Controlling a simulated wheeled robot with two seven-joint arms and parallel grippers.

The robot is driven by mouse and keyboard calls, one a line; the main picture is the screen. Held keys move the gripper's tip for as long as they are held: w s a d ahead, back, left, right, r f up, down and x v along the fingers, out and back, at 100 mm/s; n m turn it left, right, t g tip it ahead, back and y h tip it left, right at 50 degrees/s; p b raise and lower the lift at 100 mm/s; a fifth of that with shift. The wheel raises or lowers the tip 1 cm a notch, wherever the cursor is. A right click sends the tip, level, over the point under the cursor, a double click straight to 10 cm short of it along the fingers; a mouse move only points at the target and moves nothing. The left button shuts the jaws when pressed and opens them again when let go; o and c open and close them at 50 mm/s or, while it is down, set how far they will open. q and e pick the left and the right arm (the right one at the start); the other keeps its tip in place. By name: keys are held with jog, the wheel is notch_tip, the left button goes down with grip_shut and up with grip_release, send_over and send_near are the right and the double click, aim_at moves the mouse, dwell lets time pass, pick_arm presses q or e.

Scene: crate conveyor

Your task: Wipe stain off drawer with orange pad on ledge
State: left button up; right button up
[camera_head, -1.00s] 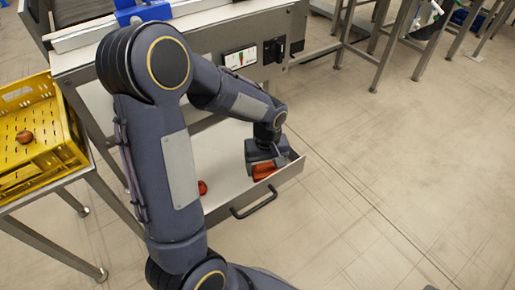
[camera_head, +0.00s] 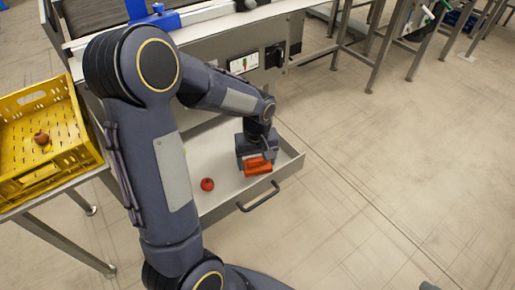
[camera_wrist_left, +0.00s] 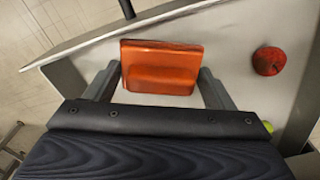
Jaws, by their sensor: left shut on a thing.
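The open drawer (camera_head: 222,197) under the conveyor is a pale, shallow tray with a dark handle on its front; its front wall also shows in the left wrist view (camera_wrist_left: 85,42). My left gripper (camera_head: 256,161) is inside the drawer near its right end, shut on the orange pad (camera_head: 258,166). In the left wrist view the pad (camera_wrist_left: 160,68) sits between the two fingers. I cannot tell whether the pad touches the drawer floor. No stain is visible; part of the floor is hidden by my arm and the pad. My right gripper is not in view.
A red apple-like fruit (camera_head: 207,184) lies in the drawer, left of the pad. A small green thing (camera_wrist_left: 268,127) shows in the left wrist view. A yellow crate (camera_head: 60,165) holding a fruit stands on a stand at the left. The floor at right is clear.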

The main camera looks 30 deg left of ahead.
pick_arm(q)
jog(key=shift+r+p, duration=1.25)
jog(key=shift+r, duration=0.5)
